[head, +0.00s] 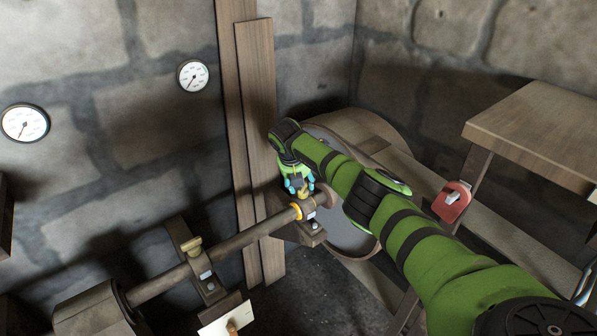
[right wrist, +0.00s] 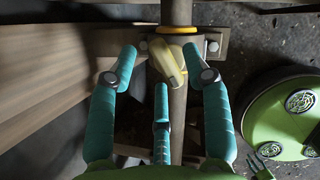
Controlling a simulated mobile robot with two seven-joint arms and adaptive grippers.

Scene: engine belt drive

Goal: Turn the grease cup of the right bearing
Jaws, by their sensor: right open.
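My right gripper (head: 299,184) reaches down over the right bearing (head: 314,227) in the head view. Its teal fingers are open. In the right wrist view the brass grease cup (right wrist: 166,60) lies between the two upper fingertips of the gripper (right wrist: 160,68), with gaps on both sides. The third finger is below it in the picture. In the head view the cup (head: 304,191) is partly hidden by the fingers. A yellow ring (head: 297,211) is on the shaft (head: 246,236) at this bearing.
A left bearing (head: 208,284) with its own brass cup (head: 191,246) carries the shaft further left. Wooden posts (head: 257,120) stand behind the gripper. A large pulley (head: 352,238) is close by the arm. A red switch box (head: 452,202) and a wooden table (head: 540,120) are at the right.

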